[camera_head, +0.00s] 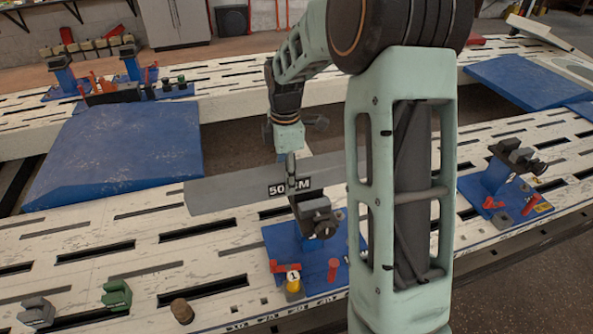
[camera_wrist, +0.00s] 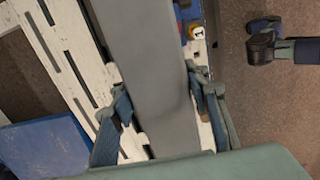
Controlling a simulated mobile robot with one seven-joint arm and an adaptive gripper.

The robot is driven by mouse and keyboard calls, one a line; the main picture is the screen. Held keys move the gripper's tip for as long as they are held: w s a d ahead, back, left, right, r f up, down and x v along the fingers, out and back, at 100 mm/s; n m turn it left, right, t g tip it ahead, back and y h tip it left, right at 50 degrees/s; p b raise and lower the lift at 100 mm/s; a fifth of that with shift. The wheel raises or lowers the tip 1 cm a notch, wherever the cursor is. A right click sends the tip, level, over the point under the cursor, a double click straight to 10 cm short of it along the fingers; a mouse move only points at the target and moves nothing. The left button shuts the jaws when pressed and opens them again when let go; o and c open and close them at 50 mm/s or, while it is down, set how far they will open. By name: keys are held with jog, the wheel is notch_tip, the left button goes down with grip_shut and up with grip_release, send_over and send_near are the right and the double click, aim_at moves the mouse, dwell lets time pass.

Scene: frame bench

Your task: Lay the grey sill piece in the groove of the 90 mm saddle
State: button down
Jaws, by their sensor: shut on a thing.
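The grey sill piece (camera_head: 232,189) is a long flat grey bar. In the wrist view the sill piece (camera_wrist: 150,65) runs up between the two fingers of my gripper (camera_wrist: 162,98), which is shut on it. In the head view my gripper (camera_head: 290,150) is over the near bench, and part of the bar is hidden behind my arm. Another dark saddle (camera_head: 500,172) stands at the right. I cannot read which is 90 mm.
Green (camera_head: 117,295) and grey (camera_head: 37,311) blocks and a brown cylinder (camera_head: 182,311) are on the slotted bench at front left. A yellow piece (camera_head: 294,286) is on the near saddle's base. Blue panels (camera_head: 118,150) span the gap towards the rear bench.

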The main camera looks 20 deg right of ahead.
jog(key=shift+s+a+r, duration=0.35)
jog(key=shift+a+r, duration=0.25)
jog(key=shift+s+a+r+p, duration=0.15)
jog(key=shift+r+p, duration=0.15)
jog(key=shift+p, duration=0.05)
jog(key=s+r+m+p, duration=0.2)
jog(key=r+m+p, duration=0.7)
jog(key=r+p, duration=0.1)
jog(key=s+a+r+m+p, duration=0.1)
jog(key=s+r+m+p, duration=0.2)
jog(key=r+m+p, duration=0.6)
jog(key=shift+s+a+r+p, duration=0.25)
jog(key=shift+s+r+p, duration=0.05)
jog(key=shift+r+p, duration=0.5)
jog(key=shift+a, duration=0.1)
